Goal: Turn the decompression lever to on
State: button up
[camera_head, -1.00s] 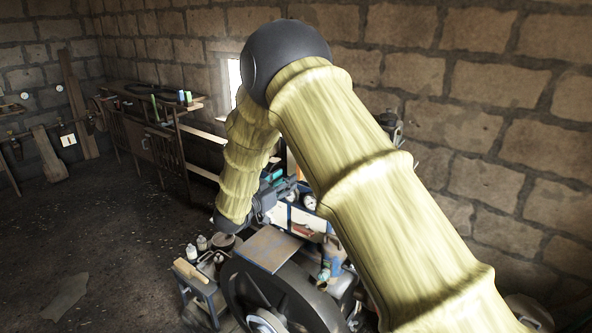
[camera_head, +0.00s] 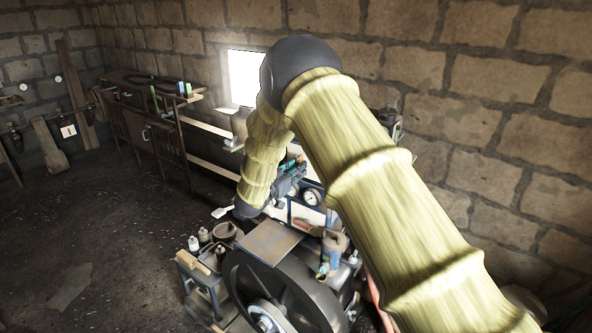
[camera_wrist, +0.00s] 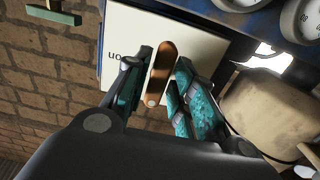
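The decompression lever (camera_wrist: 161,72) is a copper-brown bar with rounded ends, in front of a white plate (camera_wrist: 205,43) in the wrist view. The word "on" (camera_wrist: 119,55) is printed upside down on the plate, left of the lever. My gripper (camera_wrist: 164,58) has its two teal-and-black fingers parted, one on each side of the lever. Narrow gaps show beside the bar; I cannot tell whether either finger touches it.
Round gauges (camera_wrist: 299,22) are mounted on a blue panel beside the plate. A rounded beige object (camera_wrist: 265,110) is close to the right finger. In the head view, a large dark flywheel (camera_head: 285,300) and a small stand with bottles (camera_head: 205,262) are in front.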

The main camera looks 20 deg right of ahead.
grip_shut()
jog(key=shift+f+m+b, duration=0.2)
jog(key=shift+m+b, duration=0.2)
jog(key=shift+b, duration=0.55)
jog(key=m+b, duration=0.8)
jog(key=b, duration=0.7)
jog(key=m+b, duration=0.9)
jog(key=b, duration=0.6)
jog(key=shift+w+a+r, duration=0.1)
jog(key=shift+a+r, duration=0.05)
jog(key=shift+r+b, duration=0.1)
jog(key=shift+b, duration=0.35)
jog(key=o, duration=0.5)
grip_release()
